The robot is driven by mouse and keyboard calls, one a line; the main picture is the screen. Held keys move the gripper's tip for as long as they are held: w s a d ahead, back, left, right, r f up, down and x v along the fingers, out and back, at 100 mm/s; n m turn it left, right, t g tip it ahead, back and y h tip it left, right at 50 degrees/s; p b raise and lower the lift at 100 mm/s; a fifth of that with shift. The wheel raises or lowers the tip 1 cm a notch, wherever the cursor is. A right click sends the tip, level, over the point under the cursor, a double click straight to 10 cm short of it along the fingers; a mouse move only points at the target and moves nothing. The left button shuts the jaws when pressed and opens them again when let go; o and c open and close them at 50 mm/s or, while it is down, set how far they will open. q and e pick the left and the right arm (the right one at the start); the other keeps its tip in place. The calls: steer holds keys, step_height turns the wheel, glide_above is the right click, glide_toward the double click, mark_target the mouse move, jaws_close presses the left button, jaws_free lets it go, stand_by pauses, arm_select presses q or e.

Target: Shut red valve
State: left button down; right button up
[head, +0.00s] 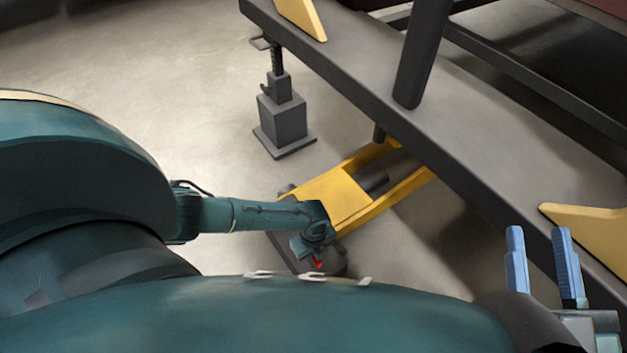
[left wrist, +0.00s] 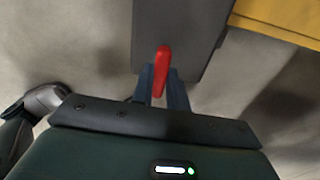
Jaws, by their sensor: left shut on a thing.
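The red valve handle (head: 318,264) shows as a small red patch at the near end of a yellow and dark grey floor unit. In the left wrist view the red handle (left wrist: 163,62) stands out long and narrow against a grey block. My left gripper (head: 316,256) is down at the handle. Its blue fingers (left wrist: 162,88) are shut on the lower part of the red handle, whose upper end sticks out beyond them. The valve body is mostly hidden. My right gripper (head: 544,262) is open and empty at the lower right, away from the valve.
The yellow frame (head: 338,196) with a dark cylinder reaches under a long grey beam (head: 360,70). A grey jack stand (head: 284,120) stands behind it, left of the beam. Yellow brackets (head: 590,232) sit on the beam. The concrete floor at the upper left is clear.

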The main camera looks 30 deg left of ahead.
arm_select(q)
steer(key=c, duration=1.4)
jaws_free()
